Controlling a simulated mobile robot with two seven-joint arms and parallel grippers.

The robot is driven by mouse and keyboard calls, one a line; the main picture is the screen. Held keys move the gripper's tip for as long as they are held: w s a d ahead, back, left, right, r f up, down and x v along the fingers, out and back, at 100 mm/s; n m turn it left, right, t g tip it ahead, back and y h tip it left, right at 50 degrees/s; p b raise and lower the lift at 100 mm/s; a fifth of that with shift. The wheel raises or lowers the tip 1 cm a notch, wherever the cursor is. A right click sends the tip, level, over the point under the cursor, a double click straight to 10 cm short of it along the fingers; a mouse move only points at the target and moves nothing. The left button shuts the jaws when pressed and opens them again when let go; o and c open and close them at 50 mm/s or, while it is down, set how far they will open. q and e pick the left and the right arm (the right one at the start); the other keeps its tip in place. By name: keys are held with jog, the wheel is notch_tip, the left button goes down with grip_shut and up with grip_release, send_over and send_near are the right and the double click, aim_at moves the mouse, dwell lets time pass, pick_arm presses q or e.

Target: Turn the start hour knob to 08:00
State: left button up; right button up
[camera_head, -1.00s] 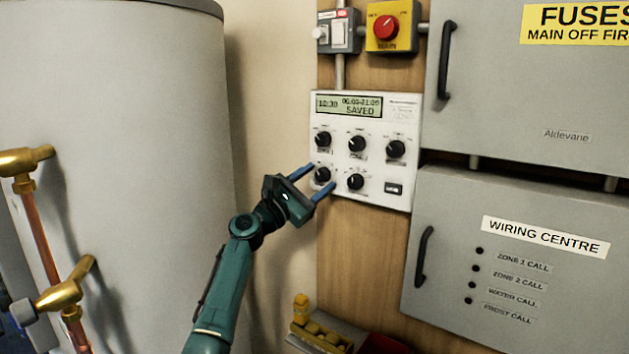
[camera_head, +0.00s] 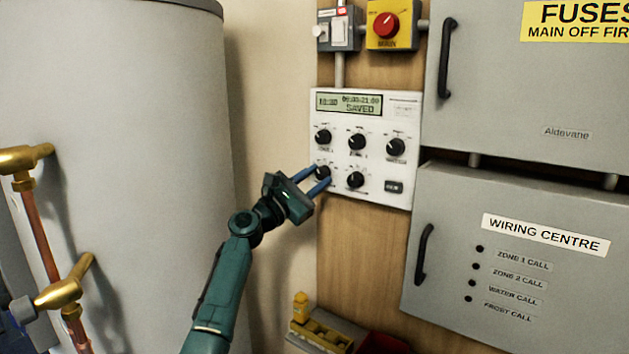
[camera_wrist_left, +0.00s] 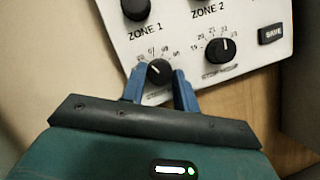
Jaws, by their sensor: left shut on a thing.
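The start hour knob (camera_head: 322,172) is the small black knob at the lower left of the white controller panel (camera_head: 345,194). In the left wrist view the same knob (camera_wrist_left: 159,71) sits between my fingertips, with a white mark on its face pointing to the upper left. Its printed hour scale is partly legible, with 07 near the top. My left gripper (camera_head: 320,176) is shut on this knob, with one blue finger on each side; it also shows in the left wrist view (camera_wrist_left: 159,82). The display (camera_head: 349,103) reads SAVED, with a time range ending 21:00.
The stop hour knob (camera_wrist_left: 222,49) is close to the right of my fingers. The ZONE 1 knob (camera_head: 323,137) is just above. A SAVE button (camera_head: 393,187) is at the panel's lower right. A grey tank (camera_head: 130,150) stands left of my arm.

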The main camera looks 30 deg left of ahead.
pick_arm(q)
jog(key=shift+m, duration=0.3)
pick_arm(e)
jog(key=shift+f, duration=0.2)
pick_arm(q)
jog(key=shift+f+m+b, duration=0.1)
jog(key=shift+m+b, duration=0.2)
jog(key=shift+b, duration=0.05)
jog(key=shift+a+m+g+h+b, duration=0.1)
jog(key=shift+m+g+h+b, duration=0.4)
jog(key=shift+m, duration=0.4)
jog(key=m+g+h+b, duration=0.1)
jog(key=m, duration=0.2)
jog(key=shift+a+r+m+g+b, duration=0.15)
jog(key=shift+m+g+b, duration=0.1)
jog(key=shift+m, duration=0.35)
jog(key=shift+d+r+m+g+b, duration=0.1)
jog(key=shift+m+g, duration=0.15)
jog(key=shift+m, duration=0.35)
jog(key=m, duration=0.1)
jog(key=m+g, duration=0.1)
jog(key=m, duration=0.1)
jog(key=shift+r+m, duration=0.2)
jog(key=shift+m, duration=0.1)
jog(key=shift+m+g+p, duration=0.3)
jog(key=shift+m+p, duration=0.05)
jog(key=shift+m, duration=0.25)
pick_arm(e)
jog(key=shift+a+f, duration=0.3)
jog(key=shift+f, duration=0.3)
